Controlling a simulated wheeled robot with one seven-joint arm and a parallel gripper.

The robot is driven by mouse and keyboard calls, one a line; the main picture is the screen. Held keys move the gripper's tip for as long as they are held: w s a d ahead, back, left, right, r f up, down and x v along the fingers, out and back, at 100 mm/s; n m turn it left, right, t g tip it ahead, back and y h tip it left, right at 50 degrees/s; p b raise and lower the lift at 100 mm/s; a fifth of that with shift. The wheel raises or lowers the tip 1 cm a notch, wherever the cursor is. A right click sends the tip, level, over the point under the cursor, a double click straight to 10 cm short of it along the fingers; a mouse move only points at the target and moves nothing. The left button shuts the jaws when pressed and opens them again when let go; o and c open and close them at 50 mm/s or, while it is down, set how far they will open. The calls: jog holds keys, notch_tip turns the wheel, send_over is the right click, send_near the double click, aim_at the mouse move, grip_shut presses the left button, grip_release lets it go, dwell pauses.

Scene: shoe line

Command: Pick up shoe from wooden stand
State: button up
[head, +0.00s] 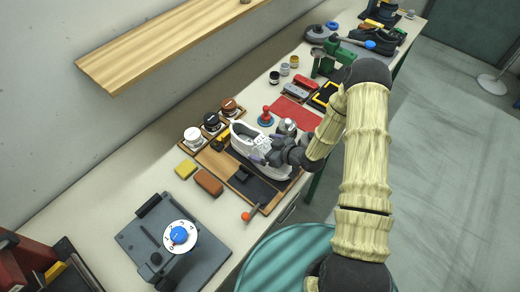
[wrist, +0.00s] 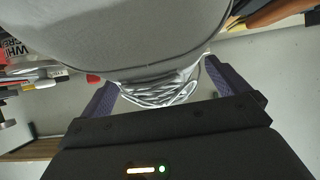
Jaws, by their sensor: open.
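The white shoe (head: 242,136) sits on the wooden stand (head: 219,162) on the bench in the head view. The arm hides part of the shoe's right side. My gripper (head: 263,152) is at the shoe, and its fingertips are hard to make out there. In the wrist view the shoe (wrist: 130,35) fills the top middle, with its white laces toward my gripper (wrist: 155,92). The two purple fingers are apart, one on each side of the laced part. I cannot tell whether they touch it.
Shoe-care jars (head: 193,136) stand behind the stand. A yellow sponge (head: 185,169) and a brown block (head: 208,182) lie left of it. A grey device with a dial (head: 180,236) is at the front. A red mat (head: 297,114) lies beyond. A wooden shelf (head: 165,42) hangs above.

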dwell(0.5)
jog(key=c, duration=1.4)
jog(key=shift+r, duration=0.1)
notch_tip(320, 180, up, 10)
jog(key=b, duration=0.3)
